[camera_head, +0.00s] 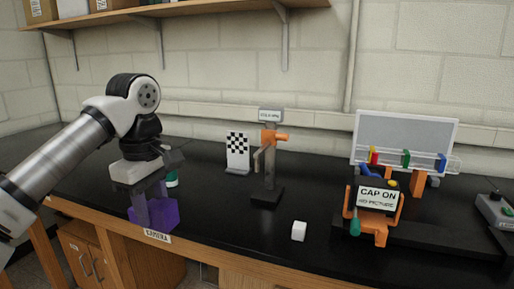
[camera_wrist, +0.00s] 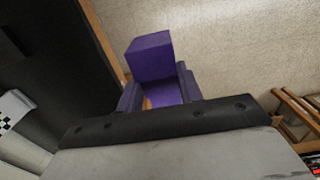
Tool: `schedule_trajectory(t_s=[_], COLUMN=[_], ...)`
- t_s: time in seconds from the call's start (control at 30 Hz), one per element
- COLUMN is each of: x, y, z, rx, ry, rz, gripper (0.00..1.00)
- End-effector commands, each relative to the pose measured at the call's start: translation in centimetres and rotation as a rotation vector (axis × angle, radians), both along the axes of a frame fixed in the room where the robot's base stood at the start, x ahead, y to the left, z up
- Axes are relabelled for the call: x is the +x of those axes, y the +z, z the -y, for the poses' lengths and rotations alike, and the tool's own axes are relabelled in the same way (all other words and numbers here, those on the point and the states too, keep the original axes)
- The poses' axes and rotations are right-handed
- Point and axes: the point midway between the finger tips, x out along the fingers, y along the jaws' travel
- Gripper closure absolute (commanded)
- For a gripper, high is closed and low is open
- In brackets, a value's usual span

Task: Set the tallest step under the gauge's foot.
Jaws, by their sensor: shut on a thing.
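A purple stepped block (camera_head: 167,212) is in my gripper (camera_head: 151,203) at the left front of the black bench. My gripper points down and is shut on the block. In the wrist view the block (camera_wrist: 150,56) shows a tall part and a lower step between the fingers (camera_wrist: 159,92). I cannot tell whether its underside touches the bench. The likely gauge (camera_head: 268,150) is an upright grey stand with an orange clamp and a small sign, standing apart to the right on a dark base (camera_head: 266,196). Its foot is hard to make out.
A small white cube (camera_head: 299,231) lies in front of the stand. An orange device with a "CAP ON" sign (camera_head: 377,198) and a rack (camera_head: 405,150) are at right. A label (camera_head: 157,236) marks the front edge. Bench between block and stand is clear.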

Motion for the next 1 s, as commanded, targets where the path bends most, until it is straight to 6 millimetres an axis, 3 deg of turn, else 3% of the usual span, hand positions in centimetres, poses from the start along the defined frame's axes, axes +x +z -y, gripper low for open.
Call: schedule_trajectory(t_s=[0.13, 0.37, 0.47, 1.0], x=[0.1, 0.7, 1.1, 4.2], y=[-0.7, -7.8, -11.8, -41.1], z=[0.2, 2.7, 4.2, 14.5], rx=[-0.001, -0.004, -0.005, -0.001], ry=[-0.013, -0.168, -0.256, -0.894], rz=[-0.003, -0.005, -0.004, -0.004], gripper=[0.89, 0.89, 0.89, 0.89])
